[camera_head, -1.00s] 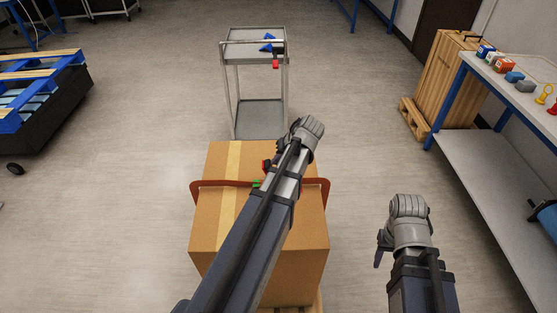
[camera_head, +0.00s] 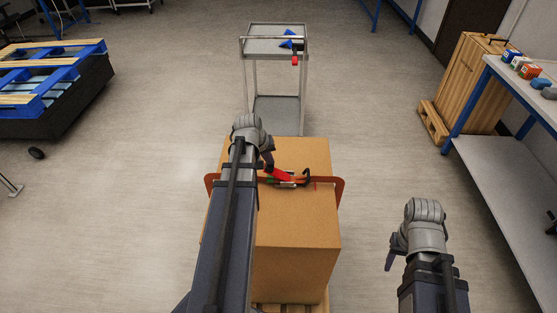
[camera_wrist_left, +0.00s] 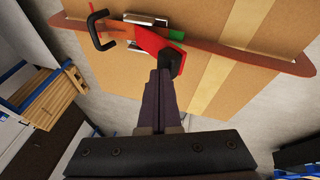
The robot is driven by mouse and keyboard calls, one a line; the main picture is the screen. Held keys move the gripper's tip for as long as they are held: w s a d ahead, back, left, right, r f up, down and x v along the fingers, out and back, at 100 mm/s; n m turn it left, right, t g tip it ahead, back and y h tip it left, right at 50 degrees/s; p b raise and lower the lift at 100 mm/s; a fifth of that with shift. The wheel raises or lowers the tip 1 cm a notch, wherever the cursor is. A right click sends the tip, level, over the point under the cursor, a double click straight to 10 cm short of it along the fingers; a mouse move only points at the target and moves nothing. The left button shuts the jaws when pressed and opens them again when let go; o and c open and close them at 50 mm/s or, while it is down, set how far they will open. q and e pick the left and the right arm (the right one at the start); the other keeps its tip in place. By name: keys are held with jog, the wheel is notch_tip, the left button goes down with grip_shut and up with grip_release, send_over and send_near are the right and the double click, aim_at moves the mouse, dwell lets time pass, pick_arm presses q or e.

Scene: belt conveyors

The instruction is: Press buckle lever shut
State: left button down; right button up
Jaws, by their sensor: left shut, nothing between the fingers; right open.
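A cardboard box (camera_head: 300,220) stands in front of me with a red-brown strap (camera_head: 337,190) around it; the strap also shows in the left wrist view (camera_wrist_left: 235,57). On the box top is a metal buckle (camera_wrist_left: 146,19) with a red lever (camera_wrist_left: 152,46), a green part (camera_wrist_left: 206,36) and a black hook-shaped piece (camera_wrist_left: 100,30). The lever also shows in the head view (camera_head: 279,173). My left gripper (camera_wrist_left: 164,74) is shut and empty, its tips at the lever. I cannot tell whether they touch it. My right gripper (camera_head: 391,257) is open, right of the box.
A grey trolley (camera_head: 275,72) stands behind the box with a blue piece and a red piece on top. A wooden crate (camera_head: 475,85) and a workbench (camera_head: 500,160) are at the right. A pallet stack (camera_head: 50,85) is at the left.

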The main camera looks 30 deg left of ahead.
pick_arm(q)
jog(key=a+f+t+h+b, duration=0.1)
jog(key=b, duration=0.1)
jog(key=s+a+f+t+h+b, duration=0.1)
jog(key=f+b, duration=0.1)
jog(key=b, duration=0.1)
jog(key=s+a+f+h+b, duration=0.1)
jog(key=h+b, duration=0.1)
jog(key=shift+a+f+n+t, duration=0.25)
jog(key=shift+a+n+t, duration=0.05)
jog(key=shift+n+t, duration=0.1)
jog(key=shift+s+a+f+b, duration=0.2)
jog(key=shift+a+f+b, duration=0.1)
jog(key=shift+b, duration=0.35)
pick_arm(e)
notch_tip(320, 180, down, 9)
pick_arm(q)
jog(key=shift+s+f, duration=0.1)
pick_arm(e)
jog(key=shift+f, duration=0.15)
